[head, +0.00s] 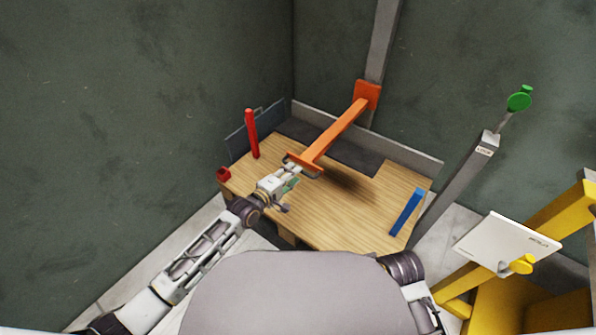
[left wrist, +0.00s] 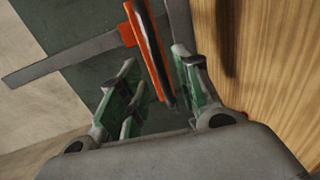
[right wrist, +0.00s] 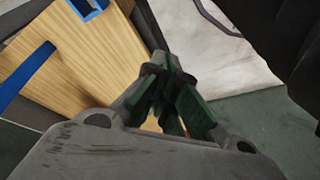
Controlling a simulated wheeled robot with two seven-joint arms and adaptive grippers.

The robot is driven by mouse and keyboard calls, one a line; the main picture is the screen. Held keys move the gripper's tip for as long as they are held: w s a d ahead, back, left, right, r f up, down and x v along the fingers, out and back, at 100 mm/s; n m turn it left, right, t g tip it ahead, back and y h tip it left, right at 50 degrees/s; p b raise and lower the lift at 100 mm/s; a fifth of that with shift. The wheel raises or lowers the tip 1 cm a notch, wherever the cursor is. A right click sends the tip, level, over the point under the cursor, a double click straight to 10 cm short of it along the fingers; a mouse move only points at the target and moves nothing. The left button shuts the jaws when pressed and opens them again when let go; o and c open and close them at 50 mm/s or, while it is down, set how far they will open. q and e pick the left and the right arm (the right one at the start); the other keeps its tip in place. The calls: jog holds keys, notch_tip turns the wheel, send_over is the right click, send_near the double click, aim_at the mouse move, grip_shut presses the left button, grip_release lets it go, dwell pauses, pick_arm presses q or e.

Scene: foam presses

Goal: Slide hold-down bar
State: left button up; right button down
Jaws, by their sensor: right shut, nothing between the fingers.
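The orange hold-down bar (head: 333,136) reaches from an orange bracket on the grey post out over the wooden table, with a crosspiece at its near end. My left gripper (head: 292,173) is at this near end. In the left wrist view, the orange crosspiece (left wrist: 147,48) with a dark handle shows between the spread fingers of my left gripper (left wrist: 160,75); I cannot tell whether they touch it. My right gripper (right wrist: 160,65) is shut and empty in the right wrist view. Its fingers are hidden in the head view.
The wooden table (head: 345,215) carries a red upright post (head: 252,133) at left and a blue bar (head: 406,212) at right. A grey pillar (head: 458,185) with a green knob (head: 519,101) and a yellow frame (head: 560,215) stand at right. The table's middle is clear.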

pick_arm(q)
jog(key=shift+b+x, duration=0.6)
jog(key=shift+x, duration=1.5)
grip_shut()
